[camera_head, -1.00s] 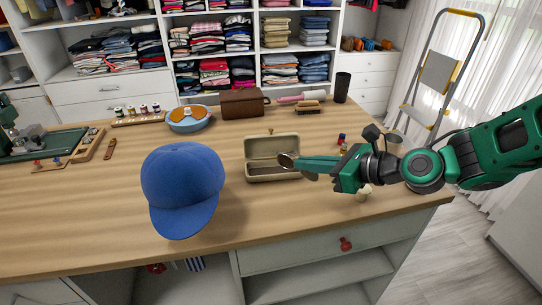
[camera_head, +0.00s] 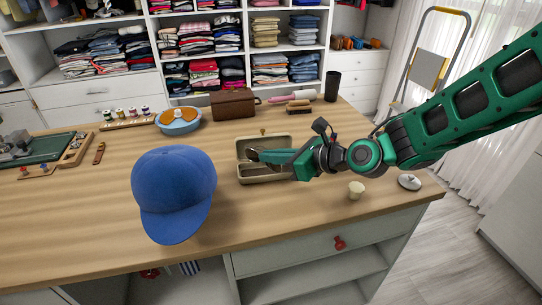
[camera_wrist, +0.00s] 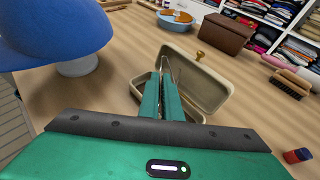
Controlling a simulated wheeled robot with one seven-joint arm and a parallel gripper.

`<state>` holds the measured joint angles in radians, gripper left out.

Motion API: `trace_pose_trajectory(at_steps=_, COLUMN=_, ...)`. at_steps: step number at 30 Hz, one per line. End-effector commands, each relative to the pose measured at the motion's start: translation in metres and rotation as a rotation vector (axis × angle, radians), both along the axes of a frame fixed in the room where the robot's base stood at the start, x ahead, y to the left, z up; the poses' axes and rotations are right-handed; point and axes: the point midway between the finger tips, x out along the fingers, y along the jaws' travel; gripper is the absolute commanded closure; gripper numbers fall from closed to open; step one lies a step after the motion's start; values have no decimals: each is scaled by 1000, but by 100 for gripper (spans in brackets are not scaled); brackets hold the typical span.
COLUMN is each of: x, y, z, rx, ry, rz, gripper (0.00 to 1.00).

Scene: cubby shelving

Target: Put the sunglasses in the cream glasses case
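The cream glasses case (camera_head: 262,180) stands open on the wooden table, its lid tilted back; it also shows in the wrist view (camera_wrist: 205,90). My gripper (camera_head: 262,157) reaches into the case from the right in the head view. In the wrist view its two green fingers (camera_wrist: 164,78) are close together over the case's inside. They are shut on the sunglasses (camera_head: 252,155), of which a dark lens shows at the fingertips. A thin part of the sunglasses shows in the wrist view (camera_wrist: 167,64). The rest is hidden by the fingers, and I cannot tell whether they touch the case floor.
A blue cap (camera_head: 175,190) stands left of the case. A blue bowl with orange-brown pieces (camera_head: 180,124) and a brown box (camera_head: 234,104) are behind. A brush (camera_head: 300,107) lies at the back right. A small cream cup (camera_head: 356,190) and a round disc (camera_head: 409,182) are near the right edge.

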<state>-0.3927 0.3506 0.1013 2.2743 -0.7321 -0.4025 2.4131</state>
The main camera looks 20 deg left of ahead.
Motion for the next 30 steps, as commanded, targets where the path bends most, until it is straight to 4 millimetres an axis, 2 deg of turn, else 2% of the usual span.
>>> trace_pose_trajectory(at_steps=6, x=0, y=0, z=-3, rx=0, ry=1, rz=0, gripper=100)
trace_pose_trajectory(at_steps=7, x=0, y=0, z=-3, rx=0, ry=0, rz=0, gripper=89)
trace_pose_trajectory(at_steps=9, x=-1, y=1, z=-2, rx=0, ry=0, rz=1, gripper=77)
trace_pose_trajectory(at_steps=20, x=-2, y=3, z=1, rx=1, ry=0, rz=5, gripper=77)
trace_pose_trajectory(at_steps=26, x=-10, y=-22, z=11, rx=0, ry=1, rz=2, gripper=77)
trace_pose_trajectory(at_steps=30, x=-18, y=-47, z=23, rx=1, ry=-1, rz=1, gripper=77)
